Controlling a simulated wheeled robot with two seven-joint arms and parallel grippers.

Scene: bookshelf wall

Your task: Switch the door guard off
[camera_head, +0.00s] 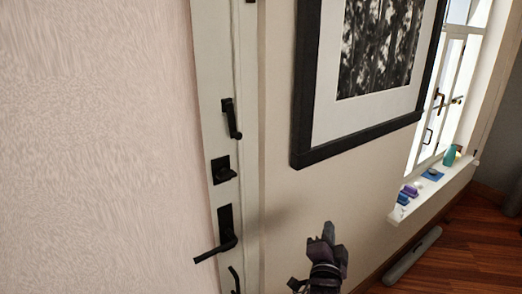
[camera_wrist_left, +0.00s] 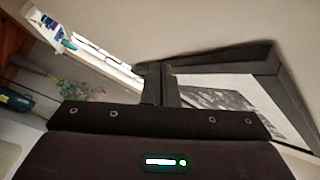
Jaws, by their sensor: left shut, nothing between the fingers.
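A narrow, pale door (camera_head: 213,70) carries several black fittings in the head view. A black bar-like fitting (camera_head: 231,118), which looks like the door guard, sits highest of the full fittings, its bar hanging down along the door edge. Below it are a small black turn knob (camera_head: 223,171) and a black lever handle (camera_head: 224,232). My left gripper (camera_head: 328,232) is shut and empty, pointing up in front of the wall, right of and lower than the guard, apart from it. Its closed fingers (camera_wrist_left: 160,84) show in the left wrist view, where no door fitting shows. My right gripper is out of view.
A black-framed picture (camera_head: 305,85) hangs right of the door; its frame (camera_wrist_left: 240,62) lies near my fingers in the wrist view. A window sill (camera_head: 430,195) with small objects juts out at right. The wall between door and picture is clear.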

